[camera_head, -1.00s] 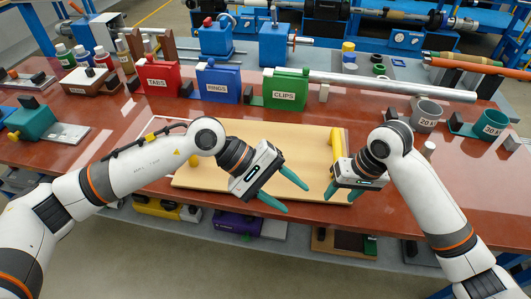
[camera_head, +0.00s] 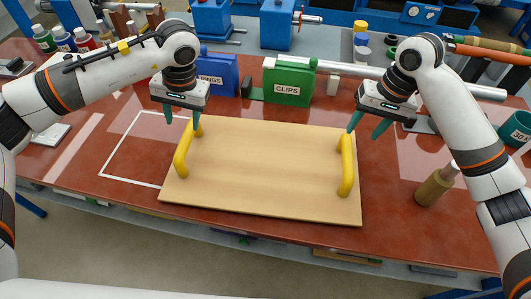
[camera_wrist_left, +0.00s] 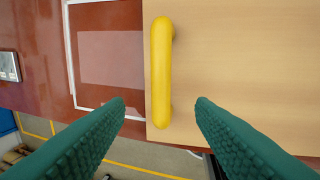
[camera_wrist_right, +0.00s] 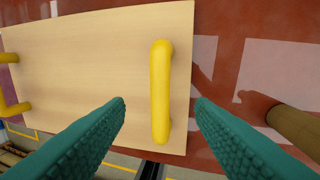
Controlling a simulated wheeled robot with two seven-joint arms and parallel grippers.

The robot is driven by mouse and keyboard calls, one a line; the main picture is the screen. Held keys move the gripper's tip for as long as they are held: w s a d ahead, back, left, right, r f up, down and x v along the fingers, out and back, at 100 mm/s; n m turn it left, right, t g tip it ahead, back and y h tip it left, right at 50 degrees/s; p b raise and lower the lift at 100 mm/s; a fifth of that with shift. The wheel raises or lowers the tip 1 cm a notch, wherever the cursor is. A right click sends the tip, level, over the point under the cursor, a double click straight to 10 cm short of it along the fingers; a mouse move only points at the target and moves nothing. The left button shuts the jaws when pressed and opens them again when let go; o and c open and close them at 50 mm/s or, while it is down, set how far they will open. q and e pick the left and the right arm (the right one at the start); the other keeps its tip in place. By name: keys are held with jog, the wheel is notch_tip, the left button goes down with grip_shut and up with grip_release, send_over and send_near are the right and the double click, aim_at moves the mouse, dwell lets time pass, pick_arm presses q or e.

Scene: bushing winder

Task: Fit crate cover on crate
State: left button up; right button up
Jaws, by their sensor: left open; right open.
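The crate cover (camera_head: 265,165) is a flat pale wooden board lying on the red table, with a yellow bar handle at each end. My left gripper (camera_head: 182,121) is open above the left handle (camera_head: 181,158). In the left wrist view that handle (camera_wrist_left: 161,70) lies between the spread fingers, below them. My right gripper (camera_head: 363,131) is open above the right handle (camera_head: 346,165). In the right wrist view that handle (camera_wrist_right: 160,90) shows between the spread fingers. Neither gripper visibly holds anything. I cannot make out the crate in any view.
A white outline (camera_head: 118,147) on the red table runs partly under the cover's left side. The green CLIPS bin (camera_head: 288,82) and blue RINGS bin (camera_head: 217,77) stand behind the cover. A brown cylinder-shaped tool (camera_head: 433,187) stands to its right.

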aim_at(185, 147)
pick_arm(q)
jog(key=f, duration=0.4)
jog(key=a+f, duration=0.1)
jog(key=f, duration=0.3)
jog(key=a+f, duration=0.1)
jog(key=f, duration=0.2)
jog(key=shift+a+f, duration=0.15)
jog(key=shift+f, duration=0.25)
pick_arm(e)
jog(key=f, duration=0.4)
jog(key=a+f, duration=0.1)
jog(key=f, duration=0.3)
jog(key=a+f, duration=0.1)
jog(key=f, duration=0.2)
jog(key=shift+a+f, duration=0.2)
jog(key=shift+f, duration=0.2)
pick_arm(q)
jog(key=shift+c, duration=0.3)
pick_arm(e)
jog(key=shift+c, duration=0.4)
pick_arm(q)
grip_shut()
pick_arm(e)
grip_shut()
pick_arm(q)
jog(key=shift+r, duration=0.1)
pick_arm(e)
jog(key=shift+r, duration=0.1)
